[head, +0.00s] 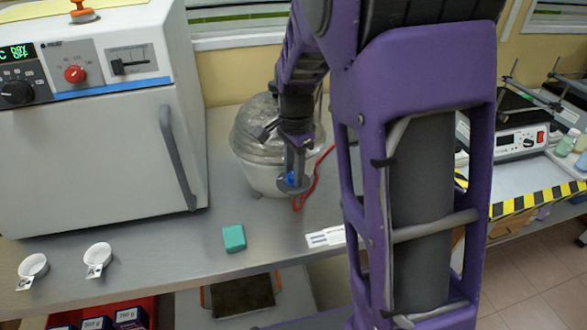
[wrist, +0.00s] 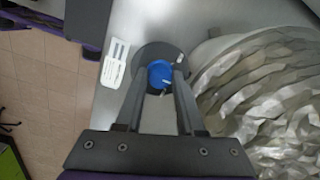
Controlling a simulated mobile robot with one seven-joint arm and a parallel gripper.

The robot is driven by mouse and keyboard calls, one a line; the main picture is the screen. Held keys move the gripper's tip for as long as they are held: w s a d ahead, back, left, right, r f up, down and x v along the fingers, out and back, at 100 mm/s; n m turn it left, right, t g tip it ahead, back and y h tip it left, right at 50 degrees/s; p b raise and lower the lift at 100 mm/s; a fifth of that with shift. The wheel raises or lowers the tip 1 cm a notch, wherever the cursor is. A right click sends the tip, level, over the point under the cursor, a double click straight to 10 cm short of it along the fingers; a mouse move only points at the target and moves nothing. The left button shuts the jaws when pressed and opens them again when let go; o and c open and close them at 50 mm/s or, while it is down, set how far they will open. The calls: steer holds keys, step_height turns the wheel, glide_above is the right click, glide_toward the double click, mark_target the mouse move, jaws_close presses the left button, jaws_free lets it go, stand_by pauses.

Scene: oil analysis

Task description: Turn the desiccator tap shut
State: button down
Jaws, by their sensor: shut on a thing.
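The desiccator (head: 262,150) is a round vessel with a clear domed lid, standing on the metal bench next to the white oven. Its faceted glass fills the right of the wrist view (wrist: 270,95). The tap (head: 292,178) is a blue knob on a round grey disc at the desiccator's front right side. The blue knob (wrist: 160,74) also shows in the wrist view between my fingertips. My gripper (head: 296,172) points down at the tap, and its two fingers (wrist: 160,85) are closed on the blue knob. My arm hides part of the desiccator.
A red tube or cord (head: 318,175) runs beside the tap. A white labelled card (head: 326,237) lies near the bench edge. A teal block (head: 234,238) and two small white dishes (head: 98,257) are at the front. The oven (head: 90,130) stands left.

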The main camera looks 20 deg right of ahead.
stand_by(0.4)
steer(key=c, duration=0.5)
jaws_free()
steer(key=r, duration=0.5)
steer(key=r+p, duration=0.1)
steer(key=r, duration=0.5)
steer(key=r+p, duration=0.1)
steer(key=r, duration=0.5)
steer(key=shift+s+d+r, duration=0.1)
steer(key=shift+s+r, duration=0.1)
steer(key=shift+s, duration=0.2)
